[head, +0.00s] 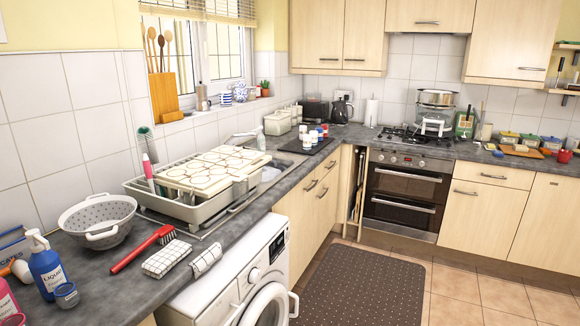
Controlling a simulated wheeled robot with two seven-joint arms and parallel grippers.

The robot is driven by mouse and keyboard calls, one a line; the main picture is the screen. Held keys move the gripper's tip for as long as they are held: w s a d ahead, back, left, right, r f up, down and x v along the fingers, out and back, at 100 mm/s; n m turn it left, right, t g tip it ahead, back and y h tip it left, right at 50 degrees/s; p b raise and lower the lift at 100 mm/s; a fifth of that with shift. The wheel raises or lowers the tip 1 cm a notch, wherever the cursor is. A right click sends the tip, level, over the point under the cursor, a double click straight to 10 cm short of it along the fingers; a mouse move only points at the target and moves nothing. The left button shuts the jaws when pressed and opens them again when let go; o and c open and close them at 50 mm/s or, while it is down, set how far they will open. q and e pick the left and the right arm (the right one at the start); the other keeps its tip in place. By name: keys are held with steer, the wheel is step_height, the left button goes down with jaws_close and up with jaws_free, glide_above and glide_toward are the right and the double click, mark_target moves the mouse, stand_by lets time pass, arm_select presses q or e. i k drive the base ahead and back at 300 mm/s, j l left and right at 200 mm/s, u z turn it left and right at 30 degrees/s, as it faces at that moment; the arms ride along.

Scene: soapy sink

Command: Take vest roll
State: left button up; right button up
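Nothing here can be surely told as a vest roll. A white, dark-checked folded cloth (167,258) lies on the counter's front part. A smaller white checked cloth (206,260), perhaps rolled or draped, lies right of it at the counter's front edge. A white upright roll (372,111), like a paper towel roll, stands on the far counter between the kettle and the hob. Neither of my grippers is in view.
On the grey counter (130,285) are a colander (98,220), a red brush (144,248), a blue liquid bottle (48,265) and a loaded dish rack (190,205). Below stands a washing machine (240,285). A dark mat (362,288) lies on open floor before the oven (405,196).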

mark_target(314, 133)
steer(key=i+l+z, duration=0.3)
steer(key=i, duration=0.15)
steer(key=i+l+z, duration=0.2)
steer(key=i+z, duration=0.15)
steer(key=i, duration=0.15)
steer(key=i+z, duration=0.3)
steer(key=i, duration=0.2)
steer(key=i+l+u, duration=0.15)
steer(key=i, duration=0.3)
steer(key=i+u, duration=0.15)
steer(key=i, duration=0.35)
steer(key=i+l+u, duration=0.15)
steer(key=i, duration=0.3)
steer(key=i+l+u, duration=0.15)
steer(key=i+l, duration=0.2)
steer(key=i, duration=0.1)
